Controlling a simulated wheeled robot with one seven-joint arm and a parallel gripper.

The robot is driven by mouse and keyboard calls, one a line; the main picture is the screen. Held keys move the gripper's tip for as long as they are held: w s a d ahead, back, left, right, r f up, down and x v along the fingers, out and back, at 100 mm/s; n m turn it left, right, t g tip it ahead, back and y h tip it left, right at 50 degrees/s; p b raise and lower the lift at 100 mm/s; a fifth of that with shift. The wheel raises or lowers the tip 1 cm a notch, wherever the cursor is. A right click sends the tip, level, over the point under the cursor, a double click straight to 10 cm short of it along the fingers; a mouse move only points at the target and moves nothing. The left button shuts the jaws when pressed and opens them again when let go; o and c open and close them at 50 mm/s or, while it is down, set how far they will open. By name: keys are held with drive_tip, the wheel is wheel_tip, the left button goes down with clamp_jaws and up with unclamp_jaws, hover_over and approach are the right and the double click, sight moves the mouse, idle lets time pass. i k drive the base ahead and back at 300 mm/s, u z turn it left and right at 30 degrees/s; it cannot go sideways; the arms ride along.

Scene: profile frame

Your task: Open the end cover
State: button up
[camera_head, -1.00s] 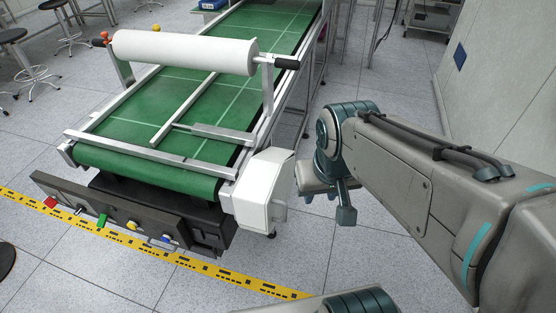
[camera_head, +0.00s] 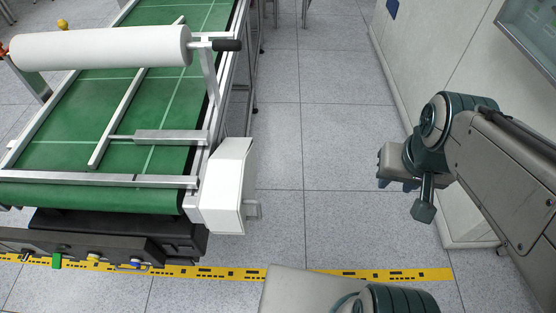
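A white boxy end cover (camera_head: 226,186) sits at the near right corner of the green conveyor (camera_head: 110,198). A small grey handle (camera_head: 254,210) sticks out from its right side. The cover looks closed against the frame. My gripper (camera_head: 388,184) hangs in the air to the right of the cover, with a wide gap of floor between them. It touches nothing that I can see. Its fingers are small and partly hidden by the wrist, so their opening does not show.
A white roll (camera_head: 100,48) with a black handle spans the conveyor. A black control panel (camera_head: 100,245) with coloured buttons is at its near end. A yellow floor strip (camera_head: 380,274) runs across the front. A wall (camera_head: 450,65) stands at right. The floor between is free.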

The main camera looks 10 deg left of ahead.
sight(227, 200)
drive_tip(key=k, duration=0.75)
drive_tip(key=u, duration=0.95)
drive_tip(key=i, duration=0.5)
